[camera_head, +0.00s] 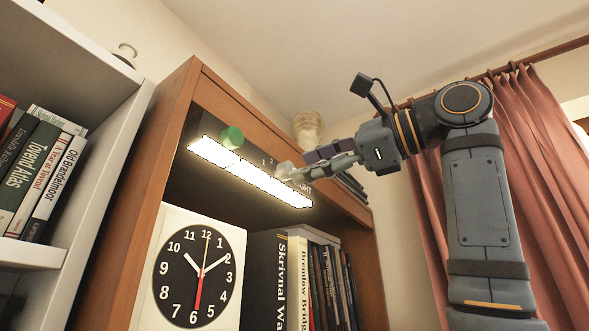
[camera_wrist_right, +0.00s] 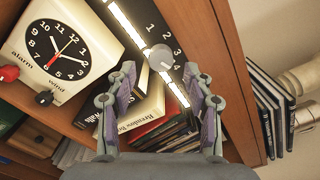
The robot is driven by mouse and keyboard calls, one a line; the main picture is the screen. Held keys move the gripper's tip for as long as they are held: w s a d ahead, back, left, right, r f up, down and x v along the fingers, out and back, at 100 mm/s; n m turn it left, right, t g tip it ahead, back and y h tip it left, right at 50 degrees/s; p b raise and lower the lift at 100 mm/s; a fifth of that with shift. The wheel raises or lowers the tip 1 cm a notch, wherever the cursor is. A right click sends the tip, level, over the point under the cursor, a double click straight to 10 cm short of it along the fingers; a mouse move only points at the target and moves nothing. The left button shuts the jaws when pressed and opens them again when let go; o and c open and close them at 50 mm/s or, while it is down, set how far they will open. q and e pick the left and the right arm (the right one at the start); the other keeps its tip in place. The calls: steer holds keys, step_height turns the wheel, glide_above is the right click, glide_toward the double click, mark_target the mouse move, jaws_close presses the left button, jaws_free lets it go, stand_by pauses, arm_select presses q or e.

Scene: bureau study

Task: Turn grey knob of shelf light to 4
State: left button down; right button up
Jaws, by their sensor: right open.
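The shelf light (camera_head: 215,153) is a lit white strip on a dark panel under the top of the brown bookcase. Its grey knob (camera_head: 284,169) is a small round knob just above the strip, partly behind my right gripper. In the right wrist view the grey knob (camera_wrist_right: 160,57) shows ahead, between the open fingertips of my right gripper (camera_wrist_right: 160,72). White numbers up to 4 curve around the knob's right side; its pointer is too small to read. My right gripper (camera_head: 298,172) is open and close to the knob; contact cannot be told. My left gripper is out of view.
A green knob (camera_head: 232,137) sits left of the grey one. Below are a clock (camera_head: 195,275) and several upright books (camera_head: 298,275). A white shelf (camera_head: 95,200) with books stands at left; pink curtains (camera_head: 540,150) hang at right.

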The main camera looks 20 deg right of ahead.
steer(key=v, duration=0.8)
steer(key=shift+s+d, duration=0.1)
